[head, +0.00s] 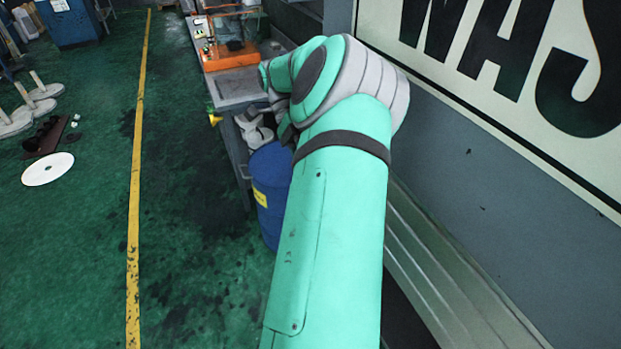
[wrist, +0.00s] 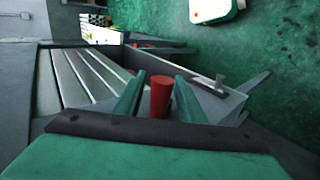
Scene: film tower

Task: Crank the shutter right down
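A red cylindrical handle (wrist: 160,97) stands between the two green fingers of my gripper (wrist: 162,77) in the wrist view. The fingers are apart, with a narrow gap showing on each side of the handle. Whether the handle reaches the fingertips is hard to tell. A pale slatted metal panel (wrist: 83,76), which looks like the shutter, lies to the left of the fingers. How far down it is cannot be told.
In the head view a blue drum (head: 269,183) stands left of my arm beside a grey bench (head: 238,88). A large lettered sign (head: 440,70) is on the right wall. Green floor with a yellow line (head: 136,200) is open at left; a white disc (head: 47,169) lies there.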

